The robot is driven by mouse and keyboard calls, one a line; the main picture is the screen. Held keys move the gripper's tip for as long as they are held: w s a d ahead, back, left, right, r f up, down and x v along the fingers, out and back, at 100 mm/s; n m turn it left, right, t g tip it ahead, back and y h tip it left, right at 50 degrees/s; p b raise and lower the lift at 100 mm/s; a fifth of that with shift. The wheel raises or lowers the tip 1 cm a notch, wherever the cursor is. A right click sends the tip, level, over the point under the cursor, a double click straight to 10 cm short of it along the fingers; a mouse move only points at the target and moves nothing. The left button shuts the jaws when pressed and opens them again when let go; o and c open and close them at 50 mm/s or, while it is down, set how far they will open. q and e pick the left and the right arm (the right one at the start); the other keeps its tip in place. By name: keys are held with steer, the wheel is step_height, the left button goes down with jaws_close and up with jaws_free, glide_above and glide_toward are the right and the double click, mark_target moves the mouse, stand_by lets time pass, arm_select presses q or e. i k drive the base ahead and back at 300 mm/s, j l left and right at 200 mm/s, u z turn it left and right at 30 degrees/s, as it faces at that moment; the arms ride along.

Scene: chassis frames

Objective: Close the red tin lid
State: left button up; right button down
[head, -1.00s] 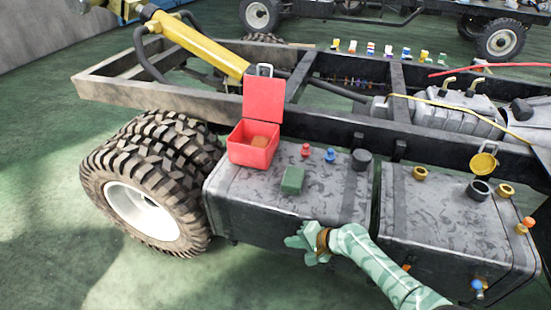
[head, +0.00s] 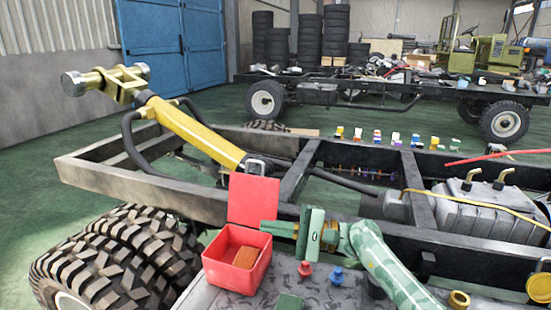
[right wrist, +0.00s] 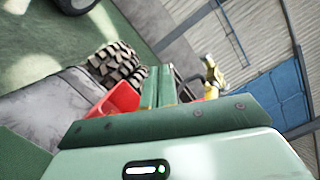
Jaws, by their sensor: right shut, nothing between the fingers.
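The red tin (head: 237,262) stands on the grey metal box at the bottom of the head view. Its lid (head: 254,199) is up, standing upright at the tin's back edge. A brown block (head: 248,257) lies inside the tin. My right gripper (head: 268,231) is shut and empty, its fingers pointing left beside the lower right of the lid; I cannot tell whether they touch it. In the right wrist view the shut fingers (right wrist: 158,88) show in the middle, with part of the red tin (right wrist: 118,101) to their left. My left gripper is not in view.
A red peg (head: 305,268) and a blue peg (head: 337,275) stand on the metal box (head: 210,295) right of the tin. A green block (head: 289,302) lies in front. A yellow cylinder (head: 195,133) and chassis rails (head: 120,180) are behind; big tyres (head: 110,255) are at left.

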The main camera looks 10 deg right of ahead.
mark_target(253, 199)
steer(key=i+l, duration=0.75)
